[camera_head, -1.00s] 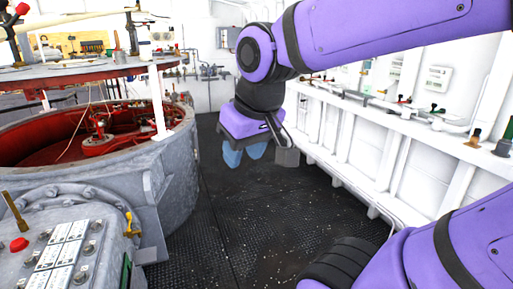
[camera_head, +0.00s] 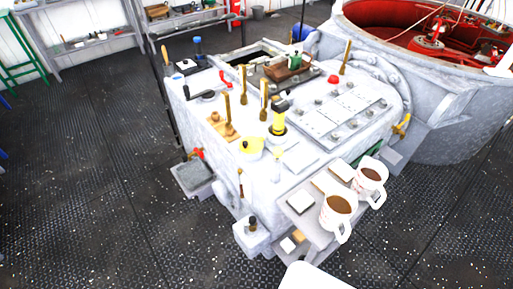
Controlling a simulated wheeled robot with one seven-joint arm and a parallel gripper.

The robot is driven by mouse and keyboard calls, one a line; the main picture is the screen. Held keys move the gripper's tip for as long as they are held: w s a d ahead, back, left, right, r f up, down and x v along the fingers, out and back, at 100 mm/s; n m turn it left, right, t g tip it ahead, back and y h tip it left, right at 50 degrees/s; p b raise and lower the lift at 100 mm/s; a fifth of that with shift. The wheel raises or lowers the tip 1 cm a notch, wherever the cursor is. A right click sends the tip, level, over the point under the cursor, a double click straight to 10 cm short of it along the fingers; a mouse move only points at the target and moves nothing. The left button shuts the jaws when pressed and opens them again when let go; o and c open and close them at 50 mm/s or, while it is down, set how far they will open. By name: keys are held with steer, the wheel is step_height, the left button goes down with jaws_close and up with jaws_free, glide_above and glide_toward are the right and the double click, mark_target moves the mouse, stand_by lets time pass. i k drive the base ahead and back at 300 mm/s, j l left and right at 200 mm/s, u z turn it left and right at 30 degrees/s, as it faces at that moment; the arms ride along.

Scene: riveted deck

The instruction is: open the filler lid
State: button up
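A white metal machine housing (camera_head: 225,170) stands in the middle of the view, with many fittings on its top. A small yellow cap (camera_head: 251,146) sits near its front edge; I cannot tell for certain whether it is the filler lid. My gripper is not in view.
Two mugs of brown liquid (camera_head: 338,204) and (camera_head: 371,175) stand on a small shelf at the housing's front right. Upright brown-handled levers (camera_head: 263,98) rise from the top. A round red-lined tub (camera_head: 430,110) stands behind right. Dark floor (camera_head: 110,150) is clear at left.

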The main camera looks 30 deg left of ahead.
mark_target(251, 144)
steer(key=i+u, duration=0.4)
steer(key=u, duration=1.15)
